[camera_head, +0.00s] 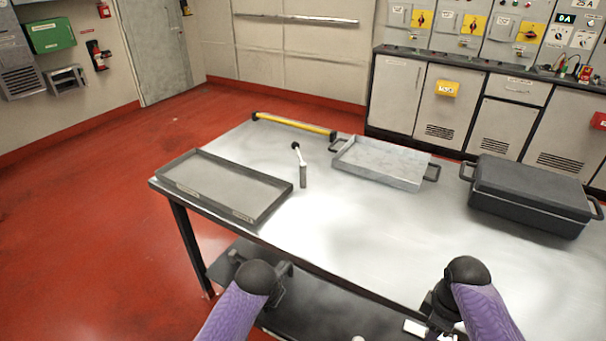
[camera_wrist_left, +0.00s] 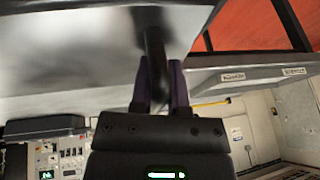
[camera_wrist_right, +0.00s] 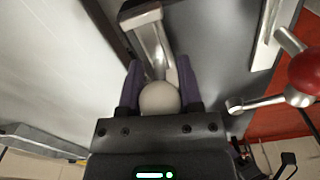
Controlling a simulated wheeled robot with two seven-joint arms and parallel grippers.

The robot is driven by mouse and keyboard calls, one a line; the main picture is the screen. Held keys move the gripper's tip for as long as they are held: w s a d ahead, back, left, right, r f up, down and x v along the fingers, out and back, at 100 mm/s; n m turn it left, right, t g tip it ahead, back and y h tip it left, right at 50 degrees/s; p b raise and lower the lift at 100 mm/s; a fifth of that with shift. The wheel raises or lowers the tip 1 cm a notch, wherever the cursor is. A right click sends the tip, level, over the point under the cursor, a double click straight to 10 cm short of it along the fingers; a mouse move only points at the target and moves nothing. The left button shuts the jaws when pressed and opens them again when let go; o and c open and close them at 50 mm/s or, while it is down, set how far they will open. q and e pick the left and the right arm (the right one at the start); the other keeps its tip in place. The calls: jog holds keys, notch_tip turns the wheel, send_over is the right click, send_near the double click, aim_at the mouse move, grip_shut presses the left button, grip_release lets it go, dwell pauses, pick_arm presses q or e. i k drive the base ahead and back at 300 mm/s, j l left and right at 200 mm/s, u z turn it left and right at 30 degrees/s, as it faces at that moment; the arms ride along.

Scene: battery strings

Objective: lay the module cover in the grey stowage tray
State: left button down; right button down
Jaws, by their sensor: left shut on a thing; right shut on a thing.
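The stowage tray (camera_head: 228,185), grey with a dark rim and small labels, lies empty on the left of the steel table. My left gripper (camera_head: 284,280), below the table's front edge, is shut on a dark upright bar (camera_wrist_left: 155,50) in the left wrist view. What the bar belongs to is unclear. My right gripper (camera_head: 430,312), low at the front right, is shut on a pale round knob (camera_wrist_right: 160,97) in the right wrist view, with a pale metal bar beyond it. I cannot tell which thing is the module cover.
A pale metal tray (camera_head: 382,163) with end handles and a black case (camera_head: 530,194) stand on the table. A red ball lever (camera_wrist_right: 305,72) is right of my right gripper.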

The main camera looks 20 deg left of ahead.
aim_at(221, 183)
jog(key=i+j, duration=0.1)
jog(key=j, duration=0.5)
jog(key=i+j, duration=0.1)
jog(key=j, duration=1.15)
jog(key=i+z, duration=0.05)
jog(key=i, duration=0.05)
